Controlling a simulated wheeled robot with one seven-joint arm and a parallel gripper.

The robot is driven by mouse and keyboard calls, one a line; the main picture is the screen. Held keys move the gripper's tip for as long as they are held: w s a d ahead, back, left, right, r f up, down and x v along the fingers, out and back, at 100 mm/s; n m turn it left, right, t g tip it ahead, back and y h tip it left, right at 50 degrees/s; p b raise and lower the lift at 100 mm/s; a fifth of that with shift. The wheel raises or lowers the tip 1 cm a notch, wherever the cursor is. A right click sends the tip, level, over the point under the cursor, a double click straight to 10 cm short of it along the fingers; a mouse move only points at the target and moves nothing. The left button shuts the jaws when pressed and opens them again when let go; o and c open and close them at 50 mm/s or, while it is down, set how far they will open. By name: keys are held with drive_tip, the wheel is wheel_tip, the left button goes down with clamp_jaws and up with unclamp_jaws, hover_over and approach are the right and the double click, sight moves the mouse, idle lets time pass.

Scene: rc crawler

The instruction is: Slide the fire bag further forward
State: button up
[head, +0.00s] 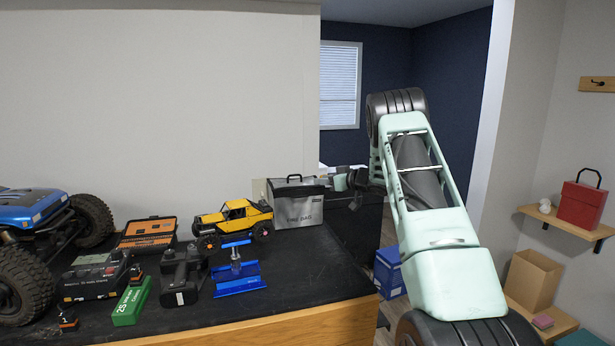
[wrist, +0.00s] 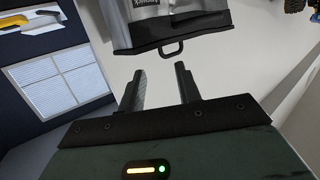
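The fire bag (head: 298,208) is a silver-grey bag with a black top edge and a small handle. It stands upright at the right end of the black-topped bench. My gripper (head: 343,182) is just to the right of the bag in the head view, at about the height of its upper part. In the wrist view the bag (wrist: 190,22) appears ahead, with its black edge and handle towards my gripper (wrist: 158,82). The two fingers are apart with nothing between them. A gap shows between fingertips and handle.
A yellow crawler (head: 236,218) stands close to the bag's left. A blue stand (head: 237,277), a black transmitter (head: 181,277), a green battery pack (head: 131,301) and a large blue truck (head: 38,216) sit further left. The bench top (head: 310,272) in front of the bag is clear.

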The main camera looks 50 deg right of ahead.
sight(302, 181)
drive_tip(key=w+p, duration=0.1)
drive_tip(key=w, duration=0.2)
drive_tip(key=w+f+p, duration=0.1)
drive_tip(key=w, duration=0.1)
drive_tip(key=w+p, duration=0.1)
drive_tip(key=w, duration=0.2)
drive_tip(key=shift+w+a+f, duration=0.2)
drive_tip(key=shift+w+f, duration=0.1)
drive_tip(key=shift+f, duration=0.1)
clamp_jaws()
drive_tip(key=shift+s+f, duration=0.15)
drive_tip(key=shift+f, duration=0.05)
idle(0.8)
